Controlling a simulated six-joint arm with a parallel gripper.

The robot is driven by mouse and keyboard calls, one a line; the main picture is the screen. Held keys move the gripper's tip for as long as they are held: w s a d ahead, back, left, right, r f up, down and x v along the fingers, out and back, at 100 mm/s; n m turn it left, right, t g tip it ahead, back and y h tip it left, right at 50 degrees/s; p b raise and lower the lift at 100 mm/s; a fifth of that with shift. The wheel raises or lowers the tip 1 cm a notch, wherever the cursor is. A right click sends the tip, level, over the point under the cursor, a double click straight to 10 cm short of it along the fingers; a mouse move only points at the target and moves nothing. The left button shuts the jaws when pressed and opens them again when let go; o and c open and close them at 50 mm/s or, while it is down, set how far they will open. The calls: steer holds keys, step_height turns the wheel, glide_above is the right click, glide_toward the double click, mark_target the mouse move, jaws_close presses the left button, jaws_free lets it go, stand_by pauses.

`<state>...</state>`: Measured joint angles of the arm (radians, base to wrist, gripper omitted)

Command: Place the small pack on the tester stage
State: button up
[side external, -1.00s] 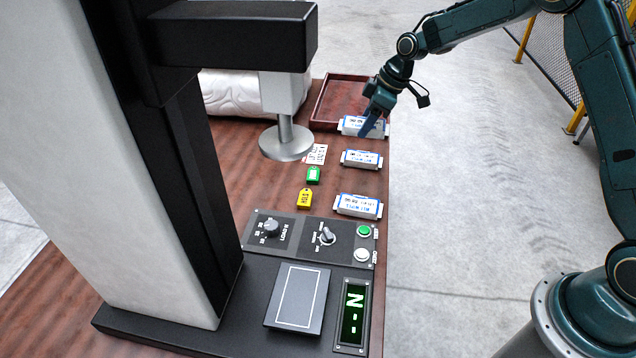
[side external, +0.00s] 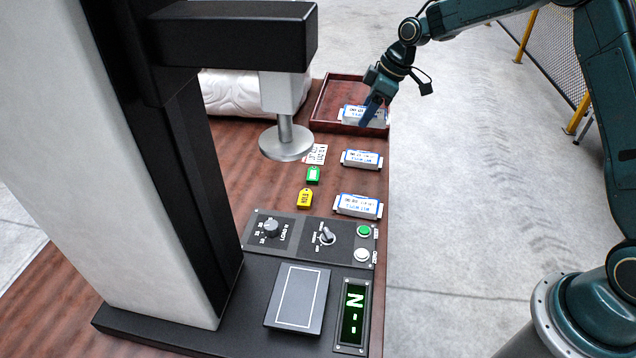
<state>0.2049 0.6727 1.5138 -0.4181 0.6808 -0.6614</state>
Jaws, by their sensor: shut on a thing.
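My gripper (side external: 372,112) is shut on a white-and-blue pack (side external: 351,114) at the front edge of the tray; its fingers hide part of the pack. A smaller white-and-blue pack (side external: 361,159) lies on the bench just in front of it, and a longer one (side external: 358,206) lies nearer the control panel. The middle one looks the smallest of the three. The tester stage (side external: 297,297) is a flat dark plate with a white outline, and it is empty. It is far from my gripper, in the foreground.
The red-brown tray (side external: 325,100) stands at the back of the bench. The tester's overhead arm (side external: 235,35) and round press foot (side external: 286,143) stand out over the bench.

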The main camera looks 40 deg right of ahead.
steer(key=s+a+n+g, duration=0.25)
steer(key=a+n, duration=0.25)
steer(key=a, duration=0.6)
steer(key=n+g, duration=0.4)
steer(key=n, duration=0.9)
glide_above(298, 299)
steer(key=d, duration=0.1)
steer(key=f, duration=0.2)
steer(key=shift+w+f, duration=0.15)
steer(key=shift+f, duration=1.45)
steer(key=shift+w+f, duration=0.15)
steer(key=shift+f, duration=1.5)
steer(key=shift+w+f, duration=0.15)
steer(key=shift+f, duration=1.45)
steer(key=shift+f, duration=0.1)
steer(key=o, duration=1)
